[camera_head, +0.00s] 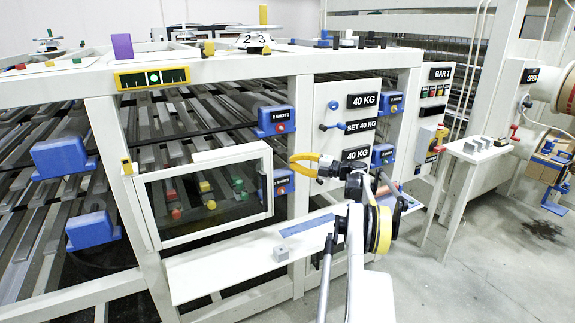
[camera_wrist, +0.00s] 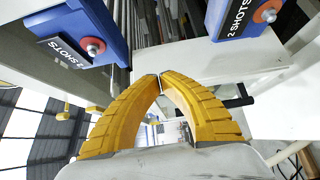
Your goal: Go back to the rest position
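My gripper (camera_head: 293,165) has yellow fingers and is held out in front of the white panel with the 40 KG labels (camera_head: 361,101). In the wrist view my gripper (camera_wrist: 159,76) shows its curved fingers meeting at the tips, with nothing held between them. My arm reaches up from the lower right of the head view to the gripper. Blue 2 SHOTS boxes with red buttons are close by; one (camera_head: 275,121) is above and left of the gripper in the head view. In the wrist view blue boxes show at upper left (camera_wrist: 88,30) and upper right (camera_wrist: 243,18).
A glass-fronted box (camera_head: 205,194) with coloured buttons stands left of my gripper. Below it a white ledge (camera_head: 225,268) carries a small grey block (camera_head: 281,253). A blue handle (camera_head: 334,127) sticks out of the panel. Open floor (camera_head: 480,265) lies at right, beside a small white table (camera_head: 478,151).

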